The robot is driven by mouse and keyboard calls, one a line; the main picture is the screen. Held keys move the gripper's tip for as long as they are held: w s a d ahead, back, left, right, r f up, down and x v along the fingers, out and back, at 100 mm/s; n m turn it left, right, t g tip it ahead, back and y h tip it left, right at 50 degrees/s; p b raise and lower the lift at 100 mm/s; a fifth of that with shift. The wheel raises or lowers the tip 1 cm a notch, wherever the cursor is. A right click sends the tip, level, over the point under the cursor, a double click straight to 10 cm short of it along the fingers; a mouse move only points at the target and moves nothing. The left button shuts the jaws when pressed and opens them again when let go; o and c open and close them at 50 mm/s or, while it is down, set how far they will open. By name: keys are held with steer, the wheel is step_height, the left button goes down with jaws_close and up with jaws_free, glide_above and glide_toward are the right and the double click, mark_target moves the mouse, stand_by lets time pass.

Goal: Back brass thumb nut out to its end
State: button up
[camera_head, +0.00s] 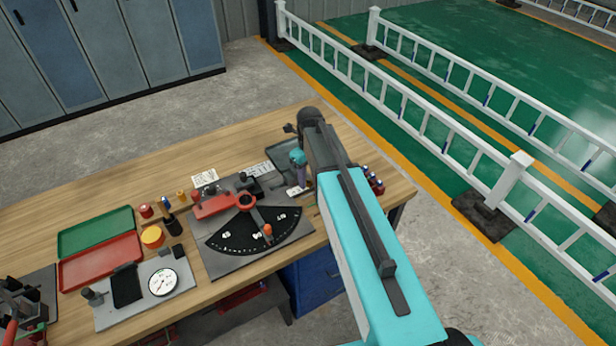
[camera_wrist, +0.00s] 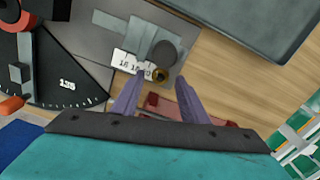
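In the head view my gripper (camera_head: 301,180) points down at the back right of the bench; the nut cannot be made out there.
A black dial plate (camera_wrist: 65,80) with an orange-tipped pointer lies to the left in the wrist view. A dark tray (camera_wrist: 240,25) is at the upper right. Green (camera_head: 95,232) and red (camera_head: 100,262) trays and a round gauge (camera_head: 163,282) are on the bench's left part.

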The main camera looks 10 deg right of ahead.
steer(key=shift+f, duration=0.3)
steer(key=c, duration=0.9)
steer(key=shift+a, duration=0.2)
jaws_close()
steer(key=shift+d, duration=0.15)
steer(key=shift+f+n+b, duration=0.1)
steer(key=shift+n+b, duration=0.25)
steer(key=shift+n, duration=0.05)
steer(key=n+b, duration=0.1)
steer(key=n, duration=0.1)
steer(key=shift+n+b, duration=0.3)
steer(key=shift+b, duration=0.05)
steer(key=shift+n+b, duration=0.9)
steer(key=shift+n, duration=1.2)
